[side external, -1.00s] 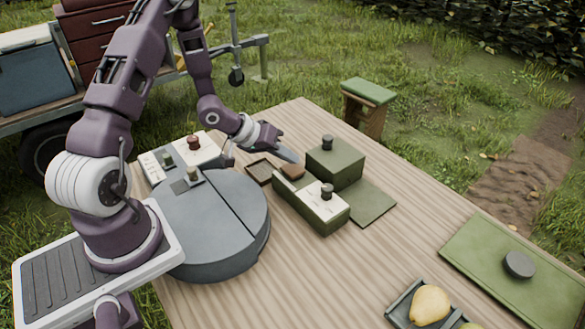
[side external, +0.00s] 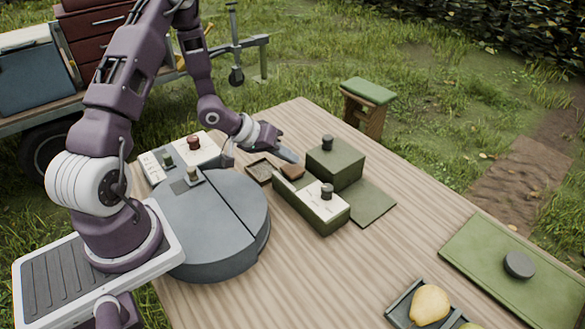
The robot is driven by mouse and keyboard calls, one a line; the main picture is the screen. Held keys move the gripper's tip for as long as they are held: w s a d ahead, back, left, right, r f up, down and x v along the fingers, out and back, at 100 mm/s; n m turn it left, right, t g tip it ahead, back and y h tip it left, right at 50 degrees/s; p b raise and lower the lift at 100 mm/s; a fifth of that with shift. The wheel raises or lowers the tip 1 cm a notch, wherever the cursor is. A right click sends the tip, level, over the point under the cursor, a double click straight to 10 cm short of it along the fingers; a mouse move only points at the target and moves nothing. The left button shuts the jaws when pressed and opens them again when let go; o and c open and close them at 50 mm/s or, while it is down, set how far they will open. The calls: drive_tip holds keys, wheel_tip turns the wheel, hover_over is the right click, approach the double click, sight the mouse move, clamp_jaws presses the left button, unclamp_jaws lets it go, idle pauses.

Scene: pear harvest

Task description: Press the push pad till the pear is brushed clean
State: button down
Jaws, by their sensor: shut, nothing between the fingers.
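My gripper (side external: 288,155) is shut and empty, its fingertips just above and behind a brown pad (side external: 293,171) on the far left end of a low green box (side external: 312,209). This brown pad looks like the push pad, though no label on it can be read. I cannot tell whether the fingertips touch it. A yellow pear (side external: 430,304) lies in a dark tray (side external: 398,307) at the table's front right. Part of another pear (side external: 470,325) shows at the bottom edge. No pear is visible at the green box.
A taller green block (side external: 335,167) with a black knob stands right behind the low box. A large grey round housing (side external: 212,225) is to the left. A pale panel with knobs (side external: 205,147) lies behind it. A green mat (side external: 500,262) bears a black disc. The middle front tabletop is clear.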

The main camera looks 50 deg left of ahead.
sight(289, 169)
drive_tip(key=shift+f, duration=0.1)
idle(0.3)
drive_tip(key=shift+f, duration=0.3)
drive_tip(key=shift+f, duration=0.7)
idle(0.9)
drive_tip(key=shift+r, duration=1.1)
drive_tip(key=shift+r, duration=2.5)
